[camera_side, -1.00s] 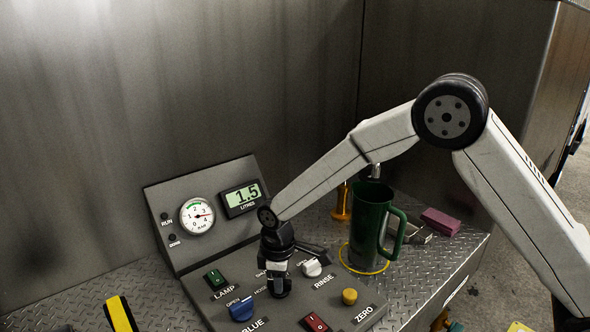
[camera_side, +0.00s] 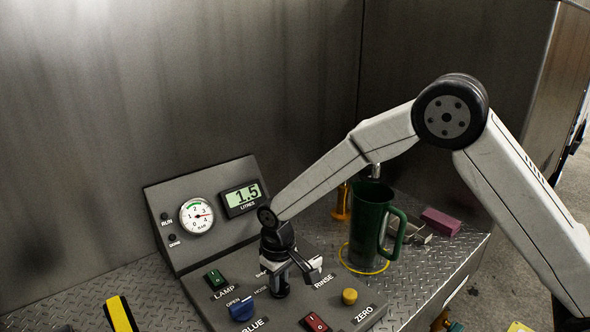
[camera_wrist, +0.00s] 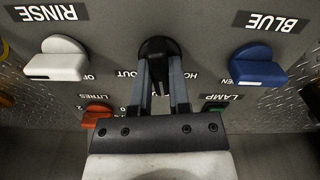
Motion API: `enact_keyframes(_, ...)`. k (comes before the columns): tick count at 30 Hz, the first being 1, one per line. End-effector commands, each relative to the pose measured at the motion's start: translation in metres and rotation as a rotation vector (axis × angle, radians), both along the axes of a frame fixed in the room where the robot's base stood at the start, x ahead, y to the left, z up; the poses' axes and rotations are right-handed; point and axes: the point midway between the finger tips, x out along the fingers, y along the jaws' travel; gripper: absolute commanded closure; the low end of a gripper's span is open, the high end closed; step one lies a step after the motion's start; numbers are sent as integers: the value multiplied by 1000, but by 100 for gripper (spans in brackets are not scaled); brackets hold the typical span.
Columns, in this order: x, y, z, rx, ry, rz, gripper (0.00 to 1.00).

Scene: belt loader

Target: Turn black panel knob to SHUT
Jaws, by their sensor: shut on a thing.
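The black panel knob (camera_wrist: 158,47) sits on the sloped panel between the white RINSE knob (camera_wrist: 57,60) and the blue knob (camera_wrist: 258,65). My gripper (camera_wrist: 160,80) is shut on the black knob, one finger on each side of it. In the side view my gripper (camera_side: 280,283) points down at the middle of the panel and hides most of the black knob. The black knob's labels are partly covered, so its setting cannot be read.
A gauge (camera_side: 197,215) and a display (camera_side: 243,198) reading 1.5 stand behind. A green mug (camera_side: 371,225) stands right of the panel.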

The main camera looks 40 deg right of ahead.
Motion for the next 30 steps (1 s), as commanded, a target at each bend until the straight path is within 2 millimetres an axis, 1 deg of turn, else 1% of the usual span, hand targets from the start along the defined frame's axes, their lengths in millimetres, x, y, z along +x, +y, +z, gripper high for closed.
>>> enact_keyframes(3,0,0,0,0,0,-73,100)
enact_keyframes(9,0,0,0,0,0,-151,100)
enact_keyframes(24,0,0,1,0,-1,-176,100)
enact_keyframes(25,0,0,1,0,-1,-176,68)
enact_keyframes(26,0,0,1,0,-1,-176,59)
enact_keyframes(27,0,0,0,0,-1,-176,46)
enact_keyframes(28,0,0,0,0,-1,-176,43)
enact_keyframes(30,0,0,0,0,-1,-175,43)
